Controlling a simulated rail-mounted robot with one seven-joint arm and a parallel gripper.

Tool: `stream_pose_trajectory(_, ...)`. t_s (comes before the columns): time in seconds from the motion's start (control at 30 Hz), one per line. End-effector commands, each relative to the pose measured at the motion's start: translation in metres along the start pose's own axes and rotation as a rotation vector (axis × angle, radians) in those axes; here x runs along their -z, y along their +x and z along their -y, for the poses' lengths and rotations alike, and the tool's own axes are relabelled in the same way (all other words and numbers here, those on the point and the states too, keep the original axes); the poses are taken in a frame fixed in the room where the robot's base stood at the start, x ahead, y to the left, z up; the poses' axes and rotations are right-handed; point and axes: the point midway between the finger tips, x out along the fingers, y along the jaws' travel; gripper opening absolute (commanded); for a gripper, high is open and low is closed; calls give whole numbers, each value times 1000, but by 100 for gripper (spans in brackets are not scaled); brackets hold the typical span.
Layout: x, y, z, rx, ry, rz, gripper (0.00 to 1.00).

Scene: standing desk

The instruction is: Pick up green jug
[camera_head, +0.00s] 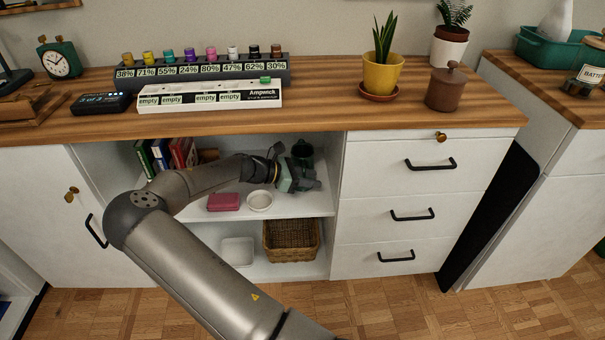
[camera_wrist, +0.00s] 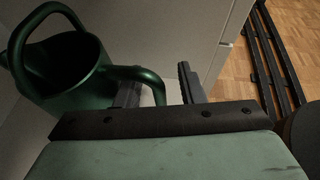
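The green jug (camera_head: 303,151) stands on the upper shelf of the open cabinet, at the right side, partly hidden behind my gripper (camera_head: 309,179). In the wrist view the dark green jug (camera_wrist: 75,75) is at the upper left, with an arched handle over its open top and a side handle pointing right. My gripper (camera_wrist: 160,88) is open there. The side handle reaches between its two black fingers, close to the left finger and with a gap to the right finger. I cannot tell whether the left finger touches it.
The shelf also holds books (camera_head: 172,153), a pink box (camera_head: 223,202) and a white bowl (camera_head: 260,200). A wicker basket (camera_head: 291,240) sits below. The wooden desktop (camera_head: 330,110) overhangs the opening. The drawer unit (camera_head: 395,205) closes the right side.

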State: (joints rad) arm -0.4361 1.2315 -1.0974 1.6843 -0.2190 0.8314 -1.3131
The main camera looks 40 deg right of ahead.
Motion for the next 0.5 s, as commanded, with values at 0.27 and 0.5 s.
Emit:
stream_pose_trajectory(0.27, 0, -1, 0, 0, 0, 0, 0)
stream_pose_trajectory(0.5, -1, -1, 0, -1, 1, 0, 0)
